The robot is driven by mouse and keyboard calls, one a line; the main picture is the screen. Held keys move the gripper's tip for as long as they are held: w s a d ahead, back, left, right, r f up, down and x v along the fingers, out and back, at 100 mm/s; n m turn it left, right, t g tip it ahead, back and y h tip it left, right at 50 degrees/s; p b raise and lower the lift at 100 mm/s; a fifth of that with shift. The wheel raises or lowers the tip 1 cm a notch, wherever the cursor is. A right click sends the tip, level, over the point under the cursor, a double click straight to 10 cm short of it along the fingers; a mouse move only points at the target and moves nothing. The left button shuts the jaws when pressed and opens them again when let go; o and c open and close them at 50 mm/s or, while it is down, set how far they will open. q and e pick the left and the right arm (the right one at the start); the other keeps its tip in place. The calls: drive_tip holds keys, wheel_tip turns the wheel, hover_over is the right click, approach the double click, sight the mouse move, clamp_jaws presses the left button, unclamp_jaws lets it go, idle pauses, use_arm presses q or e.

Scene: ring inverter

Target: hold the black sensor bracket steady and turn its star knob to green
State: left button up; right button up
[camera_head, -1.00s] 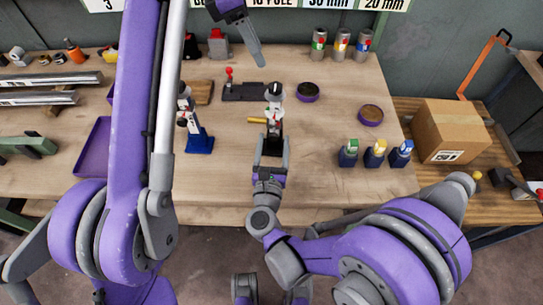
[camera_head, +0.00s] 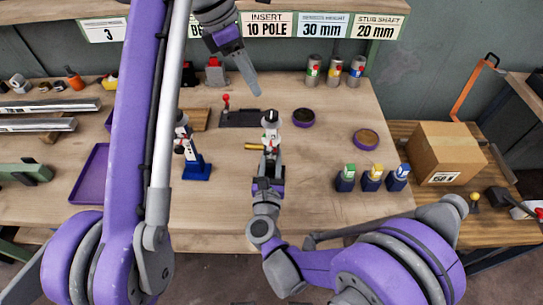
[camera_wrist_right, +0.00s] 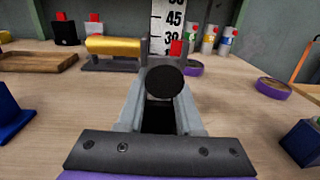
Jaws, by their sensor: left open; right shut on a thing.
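The black sensor bracket, with a white scale and a red mark, stands in the middle of the bench; its dark top (camera_head: 270,117) shows in the head view. My right gripper (camera_head: 269,157) is at its near side, shut on a part of it. In the right wrist view, a round black part (camera_wrist_right: 165,84) sits between the fingers of the right gripper (camera_wrist_right: 160,105). I cannot tell surely whether it is the star knob, and I see no green mark on it. My left gripper (camera_head: 250,82) is open and empty, above and behind the bracket.
A gold cylinder (camera_wrist_right: 113,46) lies beside the bracket. A blue-based stand (camera_head: 197,168) is to the left. Round purple-rimmed dishes (camera_head: 303,118) and blue-based bottles (camera_head: 372,179) are to the right. Cans (camera_head: 335,72) stand at the back. The bench front is clear.

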idle(1.2)
use_arm(q)
drive_tip(key=o, duration=0.3)
drive_tip(key=shift+w+d+f, duration=0.1)
drive_tip(key=n+t+h, duration=0.6)
drive_tip(key=t+h, duration=0.4)
drive_tip(key=t, duration=0.1)
approach(276, 112)
drive_tip(key=x, duration=1.2)
drive_tip(key=shift+w+f, duration=0.15)
drive_tip(key=shift+f, duration=0.2)
clamp_jaws()
